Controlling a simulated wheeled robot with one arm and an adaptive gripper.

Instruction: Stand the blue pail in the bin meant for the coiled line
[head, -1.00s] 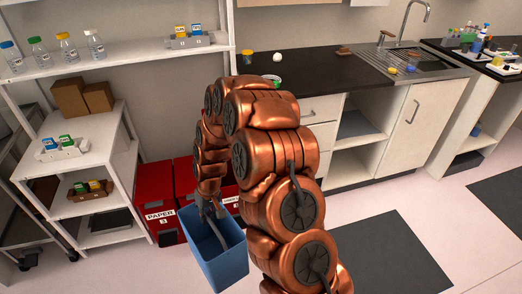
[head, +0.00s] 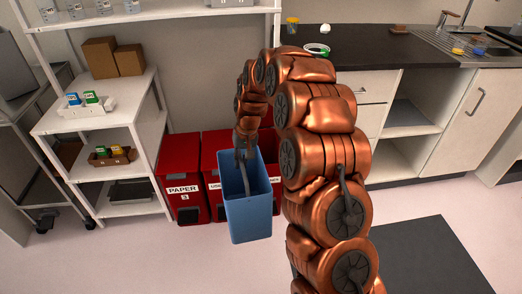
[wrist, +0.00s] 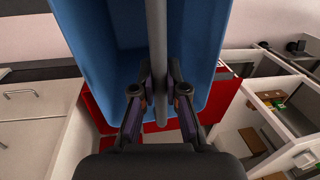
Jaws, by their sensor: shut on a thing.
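The blue pail (head: 250,215) hangs upright from my gripper (head: 245,155) in the head view, in front of the red bins. In the wrist view my gripper (wrist: 160,92) is shut on the pail's grey handle, with the blue pail wall (wrist: 95,40) beyond it. The left red bin (head: 181,160) reads "PAPER 3". The middle red bin (head: 212,155) has a label that the pail partly covers, starting with "US". A third red bin (head: 274,158) is mostly hidden behind the pail and my arm, its label unreadable. No pail part is visibly inside a bin.
A white shelf unit (head: 110,145) with boxes and small bottles stands left of the bins. A dark counter (head: 380,58) with white cabinets runs along the right. Pale floor (head: 150,260) is open in front, with a dark mat (head: 430,265) at right.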

